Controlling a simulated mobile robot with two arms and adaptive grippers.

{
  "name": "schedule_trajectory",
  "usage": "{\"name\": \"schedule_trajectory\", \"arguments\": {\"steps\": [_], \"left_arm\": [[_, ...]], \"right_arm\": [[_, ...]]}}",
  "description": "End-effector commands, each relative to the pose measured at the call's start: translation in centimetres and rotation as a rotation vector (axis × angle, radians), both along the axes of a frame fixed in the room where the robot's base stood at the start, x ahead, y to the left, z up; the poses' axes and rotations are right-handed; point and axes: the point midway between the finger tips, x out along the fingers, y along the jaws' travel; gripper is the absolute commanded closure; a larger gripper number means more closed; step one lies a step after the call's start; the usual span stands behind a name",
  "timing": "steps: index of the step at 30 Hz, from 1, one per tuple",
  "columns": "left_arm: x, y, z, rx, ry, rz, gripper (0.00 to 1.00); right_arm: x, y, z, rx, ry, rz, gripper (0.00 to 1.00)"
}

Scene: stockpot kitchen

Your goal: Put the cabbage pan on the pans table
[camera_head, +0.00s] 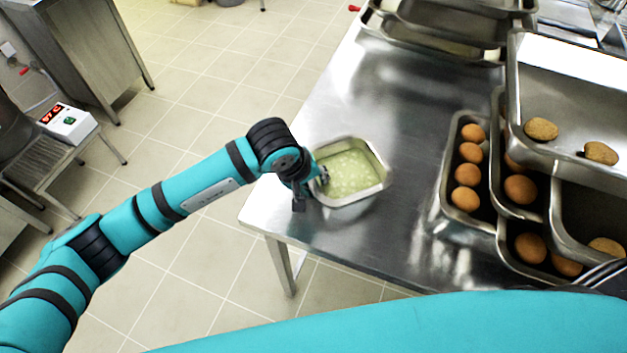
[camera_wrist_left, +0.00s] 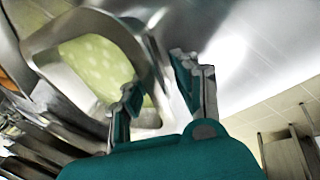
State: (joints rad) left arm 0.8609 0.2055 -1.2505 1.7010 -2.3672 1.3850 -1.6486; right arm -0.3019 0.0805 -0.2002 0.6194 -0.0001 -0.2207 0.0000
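The cabbage pan (camera_head: 376,187) is a small square metal pan with pale green contents, on the steel table near its left front corner. My left gripper (camera_head: 318,180) is at the pan's left rim. In the left wrist view, my left gripper (camera_wrist_left: 158,92) has its fingers apart. One finger is over the inside of the pan (camera_wrist_left: 92,62), the other outside its wall, with the rim between them. I cannot tell whether either finger touches the wall. My right gripper is not in view.
The steel table (camera_head: 397,112) has bare room behind and right of the pan. Pans with round brown items (camera_head: 467,172) stand on the right, with a larger raised tray (camera_head: 570,105) above. Empty-looking metal pans (camera_head: 440,38) are at the back. Tiled floor lies left.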

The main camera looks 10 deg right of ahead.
Motion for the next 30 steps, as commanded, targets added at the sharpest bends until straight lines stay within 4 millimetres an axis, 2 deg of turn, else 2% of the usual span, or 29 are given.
{"name": "schedule_trajectory", "arguments": {"steps": [9, 15, 21, 30], "left_arm": [[-1.2, 2.2, 6.0, -0.001, -0.008, -0.002, 0.71], [-1.9, 3.3, 9.2, 0.000, -0.007, -0.001, 0.71], [-2.3, 3.8, 10.5, 0.001, -0.003, -0.001, 0.71], [-2.4, 3.8, 10.6, -0.002, 0.001, -0.001, 0.71]], "right_arm": [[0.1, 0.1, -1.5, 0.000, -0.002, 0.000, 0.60], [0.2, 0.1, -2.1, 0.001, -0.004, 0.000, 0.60], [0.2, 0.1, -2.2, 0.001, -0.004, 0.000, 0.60], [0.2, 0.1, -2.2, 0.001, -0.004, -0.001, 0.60]]}}
